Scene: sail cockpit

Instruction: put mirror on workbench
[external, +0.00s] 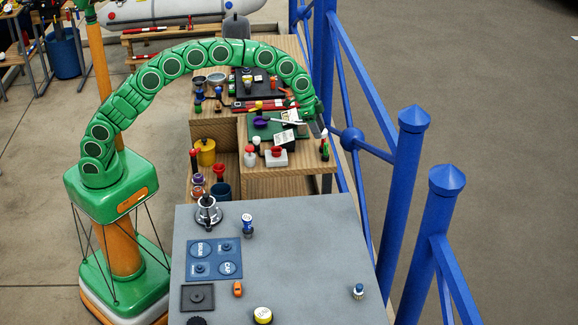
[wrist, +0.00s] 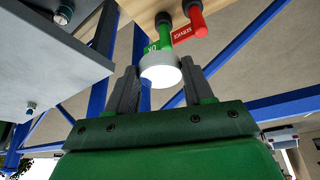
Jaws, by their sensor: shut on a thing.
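My gripper (external: 318,128) is at the right edge of the wooden bench, at the end of the green arm. The fingers appear closed on this white-ended piece. No reflecting face shows, so I cannot tell whether it is the mirror. The wooden bench (external: 285,184) carries tools and bottles. A grey-topped table (external: 310,235) stands nearer the camera. Which of the two is the workbench is not clear.
A red lettered handle (wrist: 190,29) is right beside the green one. Blue railing posts (external: 408,170) run close along the right. The grey table holds a blue labelled mat (external: 215,257), an orange piece (external: 238,289) and small bottles; its right middle is clear.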

